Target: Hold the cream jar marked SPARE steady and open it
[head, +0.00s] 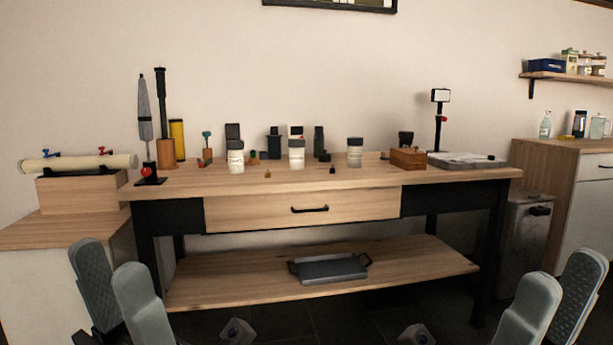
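All three look closed. My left gripper (107,254) is at the lower left, open and empty. My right gripper (565,264) is at the lower right, open and empty. Both are in front of the table, well away from the jars.
Dark bottles (319,141) stand behind the jars. A wooden box (408,158) and a grey tray (468,160) are at the right, beside a stand (440,115). Tall tools (161,105) rise at the left. The drawer (302,209) is shut. The tabletop's front strip is mostly clear.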

